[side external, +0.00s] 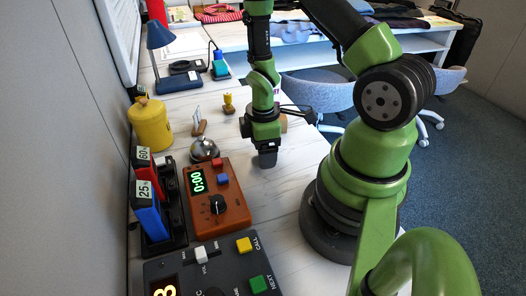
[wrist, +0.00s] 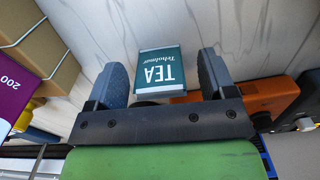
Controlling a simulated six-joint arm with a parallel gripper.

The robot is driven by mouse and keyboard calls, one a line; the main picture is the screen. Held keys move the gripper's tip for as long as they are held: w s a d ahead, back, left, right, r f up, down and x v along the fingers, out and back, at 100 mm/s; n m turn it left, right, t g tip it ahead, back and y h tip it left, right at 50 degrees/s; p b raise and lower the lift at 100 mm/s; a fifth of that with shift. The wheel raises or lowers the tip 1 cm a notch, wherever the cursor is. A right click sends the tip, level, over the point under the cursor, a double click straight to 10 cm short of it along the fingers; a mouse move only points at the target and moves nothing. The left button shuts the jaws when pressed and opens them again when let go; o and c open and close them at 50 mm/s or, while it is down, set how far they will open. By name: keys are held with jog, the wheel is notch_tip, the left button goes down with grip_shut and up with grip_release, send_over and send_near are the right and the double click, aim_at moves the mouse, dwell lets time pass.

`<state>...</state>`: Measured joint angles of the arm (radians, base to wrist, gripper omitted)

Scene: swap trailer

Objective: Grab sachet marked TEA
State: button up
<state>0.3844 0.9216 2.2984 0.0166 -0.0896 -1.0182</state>
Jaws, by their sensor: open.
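The sachet marked TEA (wrist: 160,69) is a small dark teal packet with white lettering and pale edges. In the wrist view it lies between the two dark fingers of my gripper (wrist: 163,75), with a gap visible on each side. My gripper is open and holds nothing. The lettering appears upside down there. In the side external view my gripper (side external: 267,158) points down low over the white table, and I cannot make out the sachet; it seems hidden. I cannot tell the exact height of the fingers over it.
An orange timer box (side external: 220,193) and a silver bell (side external: 204,149) stand left of my gripper. A dark button panel (side external: 220,256) is in front. A yellow canister (side external: 150,124) stands by the wall. In the wrist view, a cardboard box (wrist: 42,45) and purple packet (wrist: 12,92) are left.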

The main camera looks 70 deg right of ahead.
jog(key=shift+f, duration=0.5)
jog(key=c, duration=1)
